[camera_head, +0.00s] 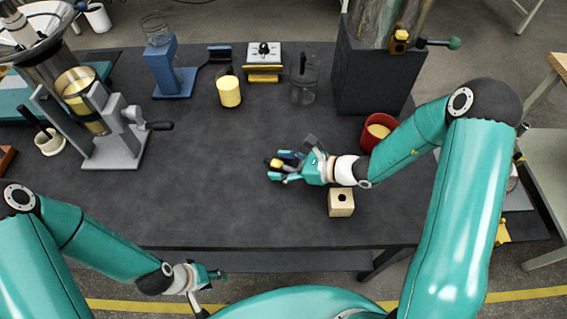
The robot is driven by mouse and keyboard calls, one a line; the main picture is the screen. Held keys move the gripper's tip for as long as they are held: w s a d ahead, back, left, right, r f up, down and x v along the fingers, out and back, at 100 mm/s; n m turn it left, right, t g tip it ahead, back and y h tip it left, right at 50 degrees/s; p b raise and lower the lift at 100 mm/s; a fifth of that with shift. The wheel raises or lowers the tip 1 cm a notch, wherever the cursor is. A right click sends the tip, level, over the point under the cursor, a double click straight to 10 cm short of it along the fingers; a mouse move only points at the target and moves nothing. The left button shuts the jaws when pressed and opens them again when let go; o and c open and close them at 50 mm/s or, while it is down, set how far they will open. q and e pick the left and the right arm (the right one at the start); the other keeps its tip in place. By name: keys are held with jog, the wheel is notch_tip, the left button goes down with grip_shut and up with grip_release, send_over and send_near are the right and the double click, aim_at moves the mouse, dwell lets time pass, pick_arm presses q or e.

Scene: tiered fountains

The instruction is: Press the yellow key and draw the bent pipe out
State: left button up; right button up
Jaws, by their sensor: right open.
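My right gripper (284,166) is over the middle of the dark table, fingers pointing left and open. A small yellow piece (277,163) with dark parts shows at its fingertips; whether this is the yellow key, and whether the fingers touch it, I cannot tell. A bent pipe cannot be made out clearly; the fingers hide part of this spot. A white-topped unit with a black knob and a yellow front bar (263,74) stands at the back. My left gripper (212,276) is low, in front of the table's near edge; its finger opening is unclear.
A wooden block with a hole (341,203) and a red cup (377,130) stand near my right arm. A yellow cup (229,91), a clear beaker (304,84) and a blue stand (170,72) are behind. A grey press (108,135) stands left. The table's left-centre is clear.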

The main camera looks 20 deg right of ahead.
grip_shut()
dwell(0.6)
jog(key=shift+s+d+f, duration=0.25)
jog(key=shift+s+d, duration=0.25)
jog(key=shift+d, duration=0.1)
dwell(0.9)
